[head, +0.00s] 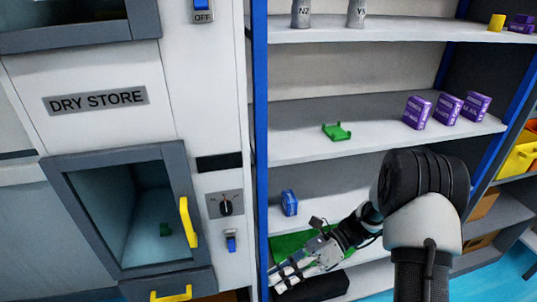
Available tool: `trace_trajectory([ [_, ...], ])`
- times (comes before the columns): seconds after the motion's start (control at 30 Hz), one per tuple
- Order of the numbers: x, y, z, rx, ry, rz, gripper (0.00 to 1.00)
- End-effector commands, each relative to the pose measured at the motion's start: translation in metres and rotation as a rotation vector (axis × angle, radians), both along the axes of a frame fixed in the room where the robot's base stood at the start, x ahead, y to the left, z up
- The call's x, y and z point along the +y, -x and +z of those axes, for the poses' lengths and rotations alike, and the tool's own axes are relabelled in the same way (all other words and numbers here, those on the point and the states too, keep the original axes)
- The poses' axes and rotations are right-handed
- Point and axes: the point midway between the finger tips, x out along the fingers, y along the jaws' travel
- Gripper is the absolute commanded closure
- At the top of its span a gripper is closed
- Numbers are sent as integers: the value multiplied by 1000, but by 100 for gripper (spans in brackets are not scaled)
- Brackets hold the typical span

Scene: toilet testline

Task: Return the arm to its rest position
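My arm (425,215) rises from the lower right, in front of the shelf unit. My gripper (288,278) is at the lower left end of the arm, pointing left and down, in front of the lower shelf. A green mat or tray shows behind it. The fingers are small in the picture, and I cannot tell whether they are open or shut. I see nothing clearly held in them.
The DRY STORE cabinet (97,100) stands at left, its glass door with a yellow handle (188,222). A green holder (337,131) and purple boxes (448,108) stand on the middle shelf (300,148). A blue item (289,202) sits below. A blue post (261,120) is near my gripper.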

Motion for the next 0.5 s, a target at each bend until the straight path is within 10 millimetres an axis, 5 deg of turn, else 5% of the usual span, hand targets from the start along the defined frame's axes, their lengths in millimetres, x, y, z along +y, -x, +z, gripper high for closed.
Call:
trace_trajectory([
  [0.2,-10,30,62,-382,125,232,84],
  [0.5,-37,82,122,-891,293,614,84],
])
